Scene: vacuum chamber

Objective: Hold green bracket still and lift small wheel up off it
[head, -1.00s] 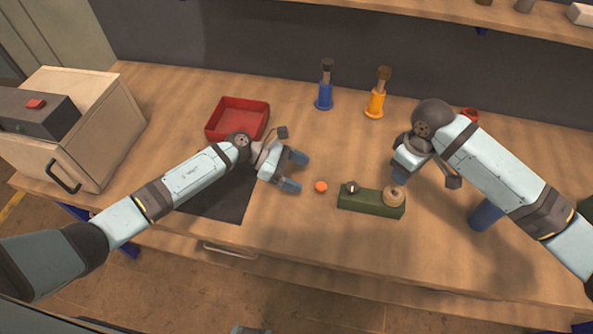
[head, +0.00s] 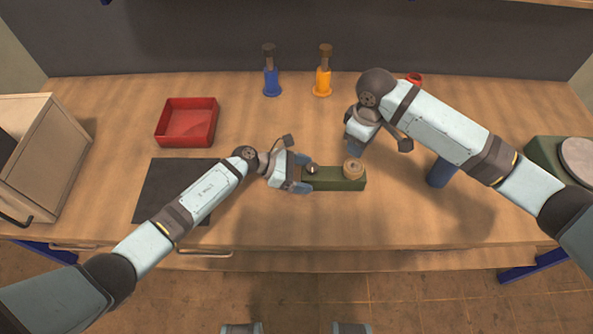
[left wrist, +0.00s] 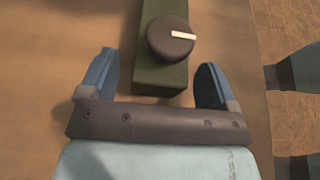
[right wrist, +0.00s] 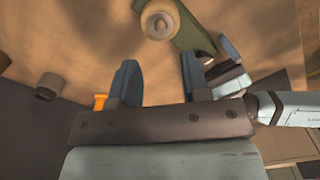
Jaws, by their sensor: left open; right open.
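The green bracket (head: 335,180) lies on the table as a long block. The small wheel, a tan round piece (head: 354,168), sits on its right end; it also shows in the right wrist view (right wrist: 158,18). A dark knob with a white mark (left wrist: 171,39) sits on the bracket's left end. My left gripper (head: 299,173) is open at that end, its fingers on either side of the bracket in the left wrist view (left wrist: 157,80), with gaps visible. My right gripper (right wrist: 157,78) is open and empty, close behind the wheel, with the wheel beyond its fingertips.
A red tray (head: 187,123) and a dark mat (head: 168,187) are on the left. Blue (head: 271,75) and orange (head: 322,75) holders stand at the back. A blue cylinder (head: 440,171) stands right of the bracket, partly under my right arm. The table in front of the bracket is clear.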

